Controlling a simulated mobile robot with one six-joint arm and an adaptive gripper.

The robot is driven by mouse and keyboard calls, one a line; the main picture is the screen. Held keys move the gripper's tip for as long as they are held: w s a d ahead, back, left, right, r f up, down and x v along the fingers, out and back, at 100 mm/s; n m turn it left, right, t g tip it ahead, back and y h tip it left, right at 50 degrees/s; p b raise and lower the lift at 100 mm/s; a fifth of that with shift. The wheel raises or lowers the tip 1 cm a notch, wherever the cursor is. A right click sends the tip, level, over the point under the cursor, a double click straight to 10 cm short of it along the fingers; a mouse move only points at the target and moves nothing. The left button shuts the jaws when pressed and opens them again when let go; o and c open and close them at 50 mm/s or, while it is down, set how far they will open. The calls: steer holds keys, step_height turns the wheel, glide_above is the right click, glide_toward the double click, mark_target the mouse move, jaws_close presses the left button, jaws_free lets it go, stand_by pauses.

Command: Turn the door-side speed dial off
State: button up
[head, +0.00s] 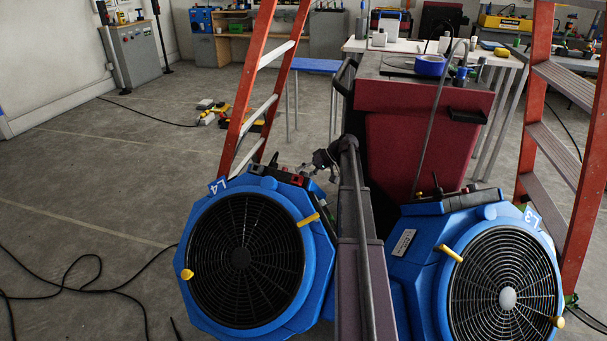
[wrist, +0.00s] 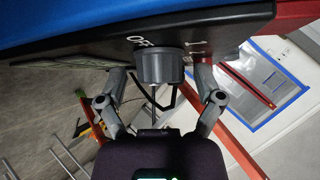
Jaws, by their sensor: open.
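Two blue fan units stand side by side in the head view: the left fan, L4 (head: 316,255), and the right fan, L3 (head: 425,262). My gripper (head: 312,170) is at the black control panel (head: 285,183) on top of the left fan. In the wrist view, a round grey speed dial (wrist: 160,66) projects from the black panel, with the white letters "OFF" partly readable beside it. My open gripper (wrist: 161,76) has one finger on each side of the dial, with gaps showing. The dial's pointer is not visible. I cannot tell which fan is door-side.
An orange ladder leg (head: 246,95) rises just behind the left fan, and another orange ladder (head: 560,130) stands at the right. A dark red cabinet (head: 420,150) is behind the fans. Black cable (head: 85,285) lies on otherwise open floor at left.

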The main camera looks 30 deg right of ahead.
steer(key=shift+r+p, duration=0.1)
steer(key=shift+p, duration=0.25)
steer(key=shift+r+m+h+p, duration=0.1)
steer(key=shift+m+h+p, duration=0.8)
steer(key=shift+m, duration=0.1)
steer(key=shift+m+g+h+p, duration=0.5)
steer(key=shift+m+h+p, duration=0.5)
steer(key=shift+m+h, duration=0.15)
steer(key=m+h+p, duration=0.1)
steer(key=m+g+h, duration=0.1)
steer(key=shift+f+m+p, duration=0.2)
steer(key=shift+m+p, duration=0.15)
steer(key=shift+p, duration=0.05)
steer(key=shift+d+m+g+h+p, duration=0.1)
steer(key=shift+m+g+h+p, duration=0.4)
steer(key=shift+m+g+h, duration=0.45)
step_height(320, 180, up, 14)
steer(key=s+d+p, duration=0.2)
steer(key=p, duration=1.2)
steer(key=s+a+r+n+p, duration=0.2)
steer(key=s+a+r+p, duration=0.1)
steer(key=a, duration=0.7)
steer(key=s+a+r+n+p, duration=0.2)
steer(key=a+r+p, duration=0.4)
steer(key=a, duration=0.4)
steer(key=shift+s+r+g, duration=0.15)
steer(key=shift+s+g, duration=0.25)
steer(key=shift+g, duration=0.05)
